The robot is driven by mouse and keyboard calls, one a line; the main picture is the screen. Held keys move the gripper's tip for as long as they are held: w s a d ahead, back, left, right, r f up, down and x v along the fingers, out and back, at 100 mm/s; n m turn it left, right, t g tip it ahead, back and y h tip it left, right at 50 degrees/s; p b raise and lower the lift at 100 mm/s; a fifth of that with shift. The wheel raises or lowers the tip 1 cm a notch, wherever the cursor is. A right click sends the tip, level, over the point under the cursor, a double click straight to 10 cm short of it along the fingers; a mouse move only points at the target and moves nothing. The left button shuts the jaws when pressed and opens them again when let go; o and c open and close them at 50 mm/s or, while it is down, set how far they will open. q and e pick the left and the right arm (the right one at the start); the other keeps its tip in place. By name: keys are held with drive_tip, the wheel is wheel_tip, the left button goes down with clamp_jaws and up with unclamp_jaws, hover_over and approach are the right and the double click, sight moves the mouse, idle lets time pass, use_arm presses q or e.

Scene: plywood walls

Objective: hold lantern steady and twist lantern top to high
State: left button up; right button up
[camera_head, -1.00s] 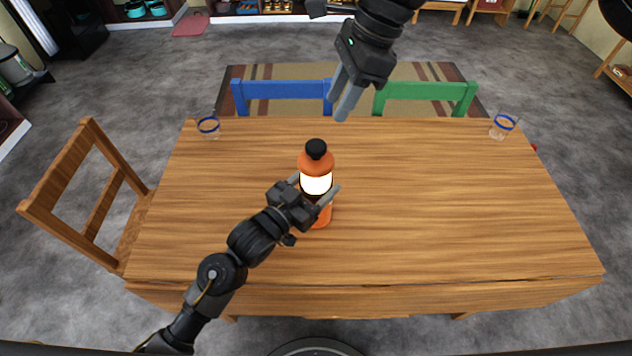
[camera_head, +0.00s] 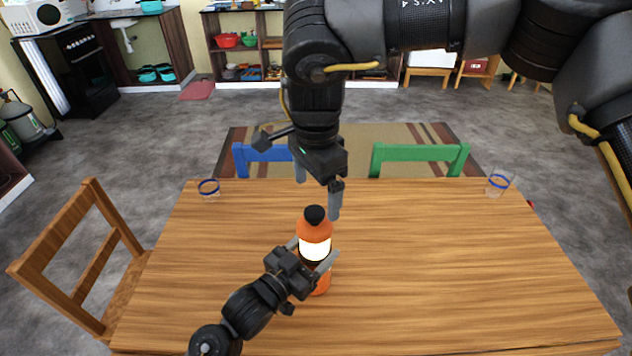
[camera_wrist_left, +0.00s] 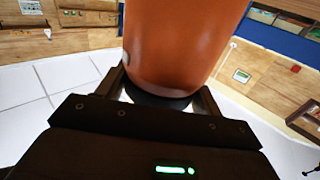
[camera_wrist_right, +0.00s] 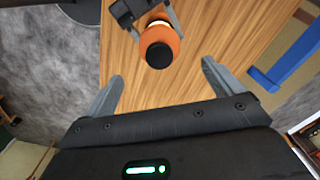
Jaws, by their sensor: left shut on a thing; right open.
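The lantern (camera_head: 314,232) stands upright on the wooden table, with an orange body, a glowing white band and a black top knob (camera_head: 315,215). My left gripper (camera_head: 318,256) is shut around the lantern's middle, just below the glowing band. In the left wrist view the orange lantern body (camera_wrist_left: 180,45) fills the space above the jaws. My right gripper (camera_head: 318,190) is open and empty, pointing down above and behind the lantern top. In the right wrist view the black knob (camera_wrist_right: 159,55) and orange cap lie ahead, beyond the open fingers (camera_wrist_right: 162,85) and not between them.
The table (camera_head: 440,270) is bare around the lantern. Clear glasses with blue rims stand at its far left corner (camera_head: 209,189) and far right corner (camera_head: 498,184). A blue chair (camera_head: 262,153) and a green chair (camera_head: 420,153) stand behind it, and a wooden chair (camera_head: 80,260) at its left.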

sight(315, 228)
wheel_tip(315, 228, down, 11)
drive_tip(key=shift+f, duration=0.2)
idle(0.4)
drive_tip(key=c, duration=1.1)
drive_tip(key=shift+a+n, duration=0.1)
drive_tip(key=shift+n, duration=1.3)
drive_tip(key=shift+n, duration=1.4)
drive_tip(key=shift+o, duration=0.2)
drive_tip(key=shift+n, duration=1.4)
